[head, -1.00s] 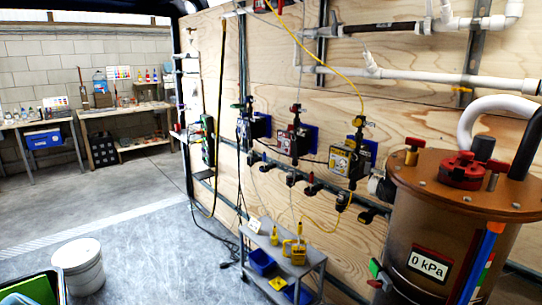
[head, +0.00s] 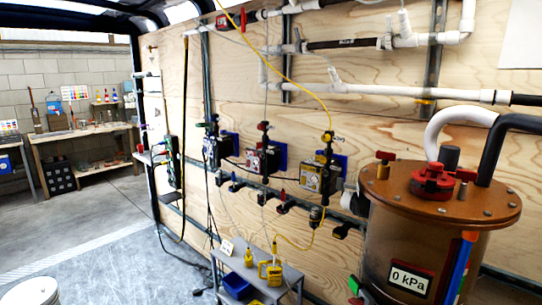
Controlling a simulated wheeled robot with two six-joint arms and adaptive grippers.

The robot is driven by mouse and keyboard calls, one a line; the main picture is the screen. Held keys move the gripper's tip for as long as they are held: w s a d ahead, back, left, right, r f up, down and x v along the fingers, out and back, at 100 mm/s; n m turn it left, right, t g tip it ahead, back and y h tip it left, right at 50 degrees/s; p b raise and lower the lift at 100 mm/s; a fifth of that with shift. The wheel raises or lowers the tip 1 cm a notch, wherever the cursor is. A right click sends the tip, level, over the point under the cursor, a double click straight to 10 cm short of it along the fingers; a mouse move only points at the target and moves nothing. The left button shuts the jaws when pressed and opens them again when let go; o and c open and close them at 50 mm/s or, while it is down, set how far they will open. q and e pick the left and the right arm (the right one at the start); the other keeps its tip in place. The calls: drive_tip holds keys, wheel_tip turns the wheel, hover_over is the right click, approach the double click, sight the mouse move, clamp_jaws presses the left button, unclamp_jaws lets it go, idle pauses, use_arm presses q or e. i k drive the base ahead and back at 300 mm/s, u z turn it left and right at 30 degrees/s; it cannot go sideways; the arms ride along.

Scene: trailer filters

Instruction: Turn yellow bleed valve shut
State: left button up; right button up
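Three small pumps hang in a row on the plywood wall; the right one is the yellow-marked pump (head: 312,178). A small yellow fitting (head: 327,137) with a dark part sits above it, where a yellow hose comes down. A small yellow piece (head: 424,101) also shows under the white pipe at the upper right. I cannot tell which yellow part is the bleed valve, nor its handle position. The copper-coloured tank (head: 388,222) at the right has red knobs on its lid and a display reading 0 kPa (head: 409,280). Neither gripper is in view.
A grey cart (head: 292,274) with yellow bottles and blue bins stands below the pumps. A white bucket (head: 38,291) is at the lower left edge. Workbenches stand at the back left. The grey floor (head: 110,255) left of the cart is clear.

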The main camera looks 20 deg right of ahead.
sight(323, 160)
drive_tip(key=u, duration=0.15)
drive_tip(key=i, duration=0.9)
drive_tip(key=z, duration=0.9)
drive_tip(key=i, duration=0.55)
drive_tip(key=z, duration=0.55)
